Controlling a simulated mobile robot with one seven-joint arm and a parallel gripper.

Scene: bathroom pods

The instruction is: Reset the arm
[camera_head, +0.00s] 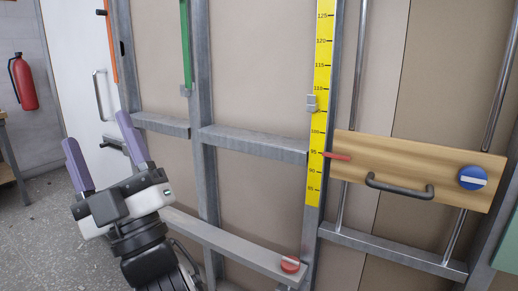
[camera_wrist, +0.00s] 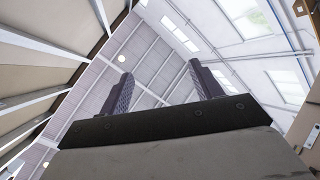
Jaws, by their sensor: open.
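My gripper (camera_head: 104,149) is at the left of the head view, pointing up, with its two purple fingers spread apart and nothing between them. In the wrist view the gripper (camera_wrist: 160,86) shows both dark, ridged fingers apart, against the ceiling. My arm comes up from the bottom of the head view. The gripper is in front of the white door and the left part of the metal frame, and I cannot tell how close it is to them.
A metal frame (camera_head: 208,180) fills the middle. It carries a yellow scale (camera_head: 320,100) and, at right, a wooden board (camera_head: 420,165) with a dark handle (camera_head: 400,188). A red round piece (camera_head: 290,264) sits on the lower rail. A fire extinguisher (camera_head: 24,82) hangs far left. Floor (camera_head: 40,235) shows at left.

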